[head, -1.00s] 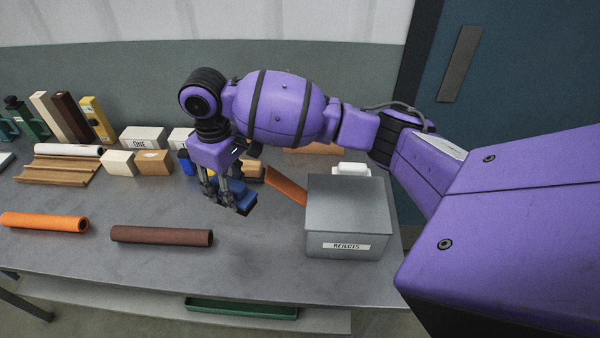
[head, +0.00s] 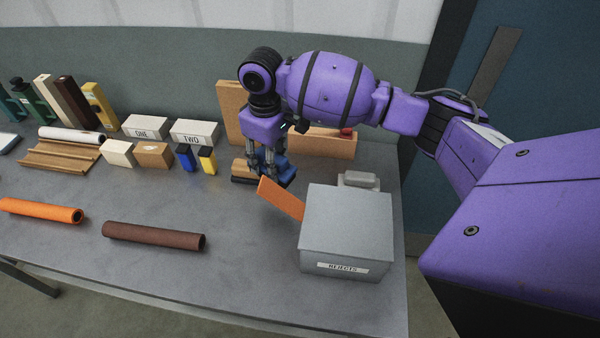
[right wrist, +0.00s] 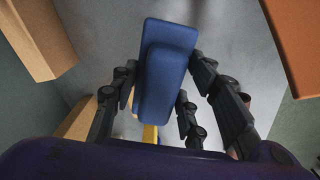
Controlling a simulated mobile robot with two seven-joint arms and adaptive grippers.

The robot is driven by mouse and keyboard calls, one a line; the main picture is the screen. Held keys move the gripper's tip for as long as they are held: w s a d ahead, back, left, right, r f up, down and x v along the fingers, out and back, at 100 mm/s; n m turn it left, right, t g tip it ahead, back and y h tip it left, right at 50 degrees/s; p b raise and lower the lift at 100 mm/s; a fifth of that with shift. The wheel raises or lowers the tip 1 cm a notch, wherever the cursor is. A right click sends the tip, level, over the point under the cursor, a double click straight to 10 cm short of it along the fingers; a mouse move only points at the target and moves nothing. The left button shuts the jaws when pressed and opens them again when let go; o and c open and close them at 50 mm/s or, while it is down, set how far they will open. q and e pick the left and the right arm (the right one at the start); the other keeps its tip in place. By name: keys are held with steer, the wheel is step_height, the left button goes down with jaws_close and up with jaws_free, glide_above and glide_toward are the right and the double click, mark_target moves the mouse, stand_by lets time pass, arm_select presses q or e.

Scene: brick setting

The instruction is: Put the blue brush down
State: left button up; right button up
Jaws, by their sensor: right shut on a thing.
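My right gripper (head: 268,172) is shut on the blue brush (head: 284,174), low over the back of the grey table (head: 130,200). In the right wrist view, the blue brush (right wrist: 165,70) sits between the fingers of the gripper (right wrist: 163,80), its blue block clearly visible. Its underside is hidden there, and I cannot tell whether it touches the table. A tan block with a dark base (head: 243,172) is just left of the gripper in the head view. My left gripper is not in view.
An orange board (head: 281,198) leans against the grey REJECTS box (head: 346,235) just in front of the brush. Wooden panels (head: 322,143) stand behind. Small blue and yellow items (head: 197,159) and labelled white blocks (head: 194,133) are left.

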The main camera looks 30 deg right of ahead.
steer(key=d+f, duration=0.2)
steer(key=w+d+f, duration=0.1)
steer(key=d+f, duration=0.3)
steer(key=d, duration=0.1)
steer(key=shift+w+d+f, duration=0.1)
steer(key=shift+w, duration=0.2)
steer(key=shift+w+d+f, duration=0.1)
steer(key=shift+d+f, duration=0.2)
steer(key=shift+f, duration=0.05)
steer(key=f, duration=0.3)
steer(key=shift+d+f+b, duration=0.3)
steer(key=shift+f+b, duration=0.05)
steer(key=shift+f, duration=0.05)
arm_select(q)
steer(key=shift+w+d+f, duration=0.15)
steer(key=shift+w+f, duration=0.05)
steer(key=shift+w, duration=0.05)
arm_select(e)
steer(key=shift+r, duration=0.1)
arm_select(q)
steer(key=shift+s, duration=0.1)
arm_select(e)
steer(key=shift+f, duration=0.2)
steer(key=o, duration=1.3)
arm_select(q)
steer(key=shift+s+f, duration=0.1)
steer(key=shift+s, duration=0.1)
